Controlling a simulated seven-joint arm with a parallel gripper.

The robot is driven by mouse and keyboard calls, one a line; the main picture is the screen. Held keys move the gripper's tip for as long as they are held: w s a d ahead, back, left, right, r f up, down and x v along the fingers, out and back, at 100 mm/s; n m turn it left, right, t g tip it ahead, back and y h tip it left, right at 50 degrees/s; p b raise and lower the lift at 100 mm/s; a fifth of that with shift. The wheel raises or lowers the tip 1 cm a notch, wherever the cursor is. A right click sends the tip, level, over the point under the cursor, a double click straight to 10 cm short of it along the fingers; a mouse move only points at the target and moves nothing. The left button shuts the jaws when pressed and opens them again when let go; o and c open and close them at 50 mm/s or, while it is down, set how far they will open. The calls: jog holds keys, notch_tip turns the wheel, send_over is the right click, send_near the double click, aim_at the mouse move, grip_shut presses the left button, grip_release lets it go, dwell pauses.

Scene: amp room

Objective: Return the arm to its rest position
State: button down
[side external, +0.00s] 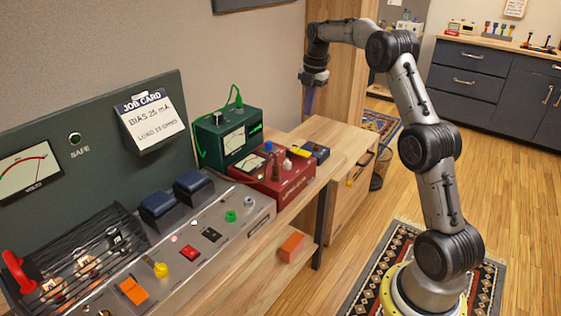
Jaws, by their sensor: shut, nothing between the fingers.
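My gripper (311,97) hangs at the end of my raised arm, near the top middle of the side external view. It points down and is shut with nothing in it. It is high above the far end of the bench, apart from everything on it. Its fingers are small and dark against the wooden panel behind.
The bench holds a grey control panel (245,203), a red box (288,184), a green meter box (223,146) and a tilted job card (153,122). A caged unit with a red lever (18,270) is at left. A wooden cabinet (345,190) stands beyond.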

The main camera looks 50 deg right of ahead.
jog(key=s+a+r+n+t, duration=0.2)
jog(key=a+r, duration=1)
jog(key=r, duration=0.1)
jog(key=s+a+r+m+t, duration=0.1)
jog(key=s+a+r+m, duration=0.3)
jog(key=s+a, duration=0.65)
jog(key=s+a+f+m+t, duration=0.1)
jog(key=s+a+f+m, duration=0.1)
jog(key=s+a, duration=0.3)
jog(key=s+a+f+m+t, duration=0.1)
jog(key=s+a+f+m, duration=0.15)
jog(key=s, duration=0.45)
jog(key=s+f+m, duration=0.6)
jog(key=f+m, duration=0.2)
jog(key=m, duration=0.3)
jog(key=shift+f+m+g, duration=0.3)
jog(key=shift+m, duration=0.05)
jog(key=shift+s+a, duration=0.1)
jog(key=shift+s, duration=0.05)
